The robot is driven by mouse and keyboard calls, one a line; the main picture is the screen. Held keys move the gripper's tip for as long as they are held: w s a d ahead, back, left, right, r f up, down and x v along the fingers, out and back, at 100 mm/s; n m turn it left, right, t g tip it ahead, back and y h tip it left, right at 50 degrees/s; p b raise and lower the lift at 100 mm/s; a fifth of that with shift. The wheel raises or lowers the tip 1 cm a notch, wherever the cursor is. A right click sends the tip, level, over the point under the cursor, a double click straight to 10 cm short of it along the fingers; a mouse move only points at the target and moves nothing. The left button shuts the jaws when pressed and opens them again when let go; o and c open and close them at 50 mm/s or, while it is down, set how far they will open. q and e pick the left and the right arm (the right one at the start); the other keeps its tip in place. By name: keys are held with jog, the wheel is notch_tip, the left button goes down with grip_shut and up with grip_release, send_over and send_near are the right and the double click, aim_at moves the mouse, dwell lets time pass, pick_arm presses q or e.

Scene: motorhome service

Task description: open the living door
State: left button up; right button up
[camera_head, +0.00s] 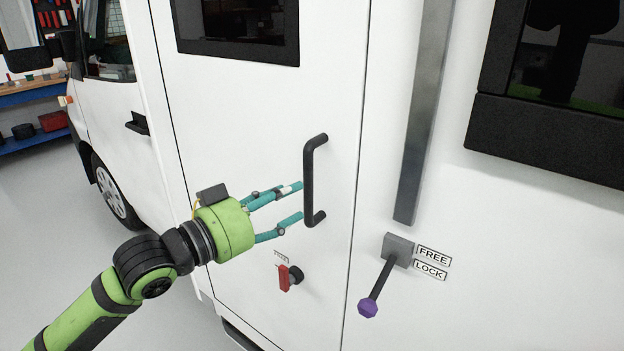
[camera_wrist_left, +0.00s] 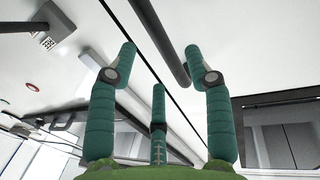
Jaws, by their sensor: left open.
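The living door (camera_head: 240,125) is a white panel in the motorhome's side with a dark window at its top. It looks closed, its edges flush with the wall. A black bar handle (camera_head: 309,180) stands upright on the door's right part. My left gripper (camera_head: 300,200) is open with its green-teal fingers pointing at the handle from the left. In the left wrist view the dark handle bar (camera_wrist_left: 160,40) runs diagonally between the upper finger ends. I cannot tell whether any finger touches it. My right gripper is not in view.
A red latch (camera_head: 286,278) sits below the handle. Right of the door, a lever with a purple knob (camera_head: 368,307) hangs down beside FREE and LOCK labels (camera_head: 432,262). A grey vertical strip (camera_head: 424,115) and a dark window (camera_head: 550,140) are on the wall. Grey floor lies at left.

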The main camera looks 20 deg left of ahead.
aim_at(308, 190)
pick_arm(q)
jog(key=p+x, duration=0.2)
jog(key=x, duration=0.3)
jog(key=shift+d+r, duration=0.1)
jog(key=shift+r, duration=0.05)
jog(key=shift+w+d+p, duration=0.2)
jog(key=shift+w+p, duration=0.1)
jog(key=shift+w, duration=0.15)
jog(key=shift+c, duration=0.4)
grip_shut()
